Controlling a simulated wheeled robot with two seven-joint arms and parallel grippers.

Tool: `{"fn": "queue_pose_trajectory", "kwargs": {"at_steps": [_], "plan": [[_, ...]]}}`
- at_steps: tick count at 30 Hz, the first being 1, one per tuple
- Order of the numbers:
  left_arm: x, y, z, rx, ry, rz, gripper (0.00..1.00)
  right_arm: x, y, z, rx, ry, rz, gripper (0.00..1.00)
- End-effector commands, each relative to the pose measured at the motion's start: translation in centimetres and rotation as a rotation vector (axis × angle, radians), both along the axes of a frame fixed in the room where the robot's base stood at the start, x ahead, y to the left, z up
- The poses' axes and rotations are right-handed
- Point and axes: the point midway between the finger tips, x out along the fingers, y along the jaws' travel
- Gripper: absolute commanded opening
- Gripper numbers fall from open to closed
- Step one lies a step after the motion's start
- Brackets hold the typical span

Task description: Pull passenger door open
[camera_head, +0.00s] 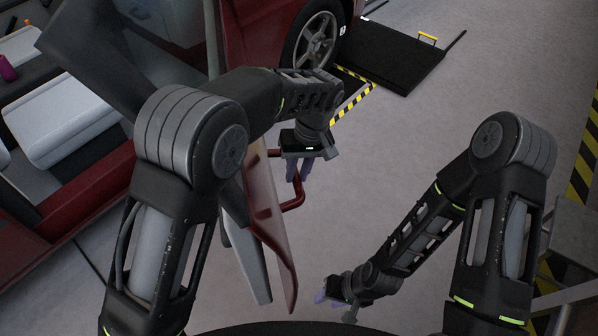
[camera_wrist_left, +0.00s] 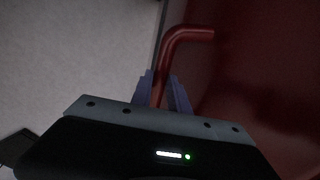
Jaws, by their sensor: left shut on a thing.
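The red passenger door (camera_head: 268,205) stands swung out from the red car (camera_head: 255,40), seen nearly edge-on. Its red bar handle (camera_head: 298,198) sticks out on the right side. My left gripper (camera_head: 300,170) is at the upper part of this handle. In the left wrist view its purple fingers (camera_wrist_left: 165,92) are shut around the straight part of the handle (camera_wrist_left: 190,32), beside the red door panel (camera_wrist_left: 255,85). My right gripper (camera_head: 322,298) is low in the head view, away from the door; its finger opening is too small to judge.
The open car side shows a pale seat (camera_head: 65,120) at the left. A black ramp platform (camera_head: 385,52) with a yellow handle lies beside the wheel (camera_head: 315,42). A grey step stand (camera_head: 570,235) is at the right edge. Grey floor between the door and my right arm is clear.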

Motion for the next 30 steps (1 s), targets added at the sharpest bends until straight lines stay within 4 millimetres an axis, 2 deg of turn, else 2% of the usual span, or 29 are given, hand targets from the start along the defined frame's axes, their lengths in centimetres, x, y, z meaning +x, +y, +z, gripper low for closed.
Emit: {"fn": "queue_pose_trajectory", "kwargs": {"at_steps": [11, 12, 19, 30], "plan": [[0.07, 0.16, -0.03, 0.002, 0.0, 0.006, 0.0, -0.03, 0.03, 0.0, 0.0, 0.001, 0.001, 0.36], [0.08, 0.17, -0.02, 0.002, -0.001, 0.006, 0.22, -0.03, 0.03, 0.0, 0.0, 0.001, 0.0, 0.36], [0.08, 0.13, 0.0, 0.001, -0.001, 0.005, 0.41, -0.02, 0.01, -0.01, 0.0, 0.0, 0.0, 0.36], [0.12, -0.03, 0.47, 0.0, -0.002, 0.004, 0.42, -0.01, 0.0, -0.06, 0.0, 0.0, 0.0, 0.36]]}}
